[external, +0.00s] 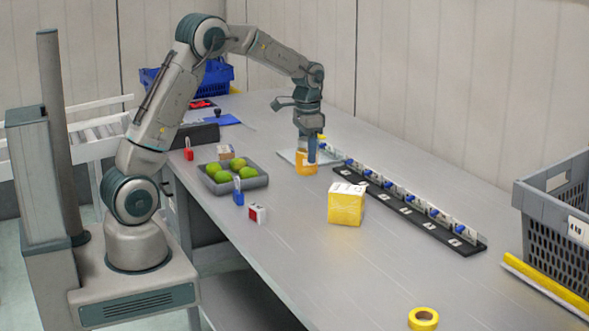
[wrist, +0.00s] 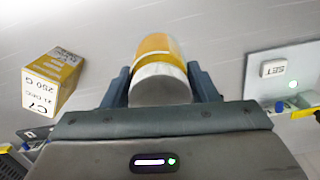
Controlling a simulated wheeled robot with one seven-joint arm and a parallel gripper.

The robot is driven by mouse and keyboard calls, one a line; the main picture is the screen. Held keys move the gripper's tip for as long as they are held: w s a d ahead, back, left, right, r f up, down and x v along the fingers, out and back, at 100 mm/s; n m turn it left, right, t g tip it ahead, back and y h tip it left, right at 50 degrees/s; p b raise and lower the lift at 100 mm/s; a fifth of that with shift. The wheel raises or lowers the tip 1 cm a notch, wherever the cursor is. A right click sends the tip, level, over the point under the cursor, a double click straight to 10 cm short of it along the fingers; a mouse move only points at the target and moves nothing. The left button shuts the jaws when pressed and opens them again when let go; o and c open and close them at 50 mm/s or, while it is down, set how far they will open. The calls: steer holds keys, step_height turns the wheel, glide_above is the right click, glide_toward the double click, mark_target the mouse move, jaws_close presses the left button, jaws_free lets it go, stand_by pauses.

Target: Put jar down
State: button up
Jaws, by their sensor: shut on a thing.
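The jar (external: 306,168) has an orange-yellow body with a white band. It also shows in the wrist view (wrist: 158,52), its round grey-white end towards the camera. My gripper (external: 308,157) is shut on the jar, with one dark finger on each side of it in the wrist view (wrist: 160,84). The jar is low over the grey table (external: 262,262), beside a pale flat plate (external: 287,154). I cannot tell whether its bottom touches the table. My fingers hide part of the jar in the external view.
A yellow box (external: 346,207) stands in front of the jar. A black rack (external: 400,208) with several blue-marked pieces runs along the right. A grey tray (external: 250,184) of green fruit is at left. The near table is mostly clear, with a yellow tape roll (external: 411,319).

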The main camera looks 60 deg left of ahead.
mark_target(305, 165)
steer(key=a+f, duration=0.1)
steer(key=a, duration=0.1)
steer(key=shift+w+a+f, duration=0.35)
steer(key=shift+w+a, duration=0.05)
steer(key=shift+f+p, duration=0.45)
steer(key=shift+f, duration=1.55)
steer(key=shift+f, duration=0.1)
steer(key=o, duration=1.2)
